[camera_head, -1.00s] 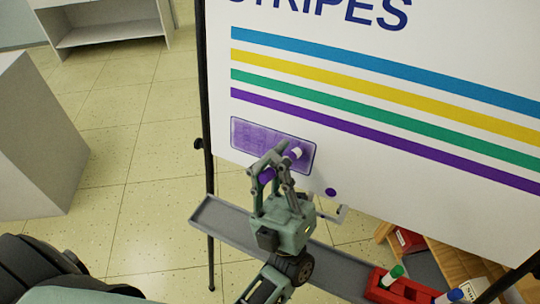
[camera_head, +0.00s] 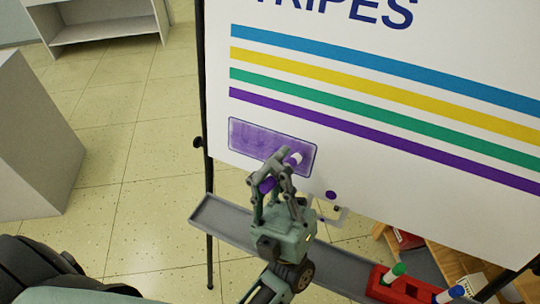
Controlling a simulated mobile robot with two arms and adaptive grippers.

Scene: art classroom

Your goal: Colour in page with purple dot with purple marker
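My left gripper (camera_head: 276,180) is shut on a purple marker (camera_head: 266,186) with a white end at the upper right. It is in front of the lower right part of a purple-filled box (camera_head: 262,140) on the white board page (camera_head: 350,165). Purple covers most of the box; the part behind the gripper is hidden. I cannot tell whether the marker tip touches the page. A purple dot (camera_head: 331,195) is on the page, right of the gripper. My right gripper is not in view.
Below the board, a grey easel tray (camera_head: 225,216) runs across. A red holder (camera_head: 385,291) carries a green marker (camera_head: 394,272) and a blue marker (camera_head: 450,294). Wooden shelving is behind at the right. A grey-white block (camera_head: 35,140) stands on the left; tiled floor is open between.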

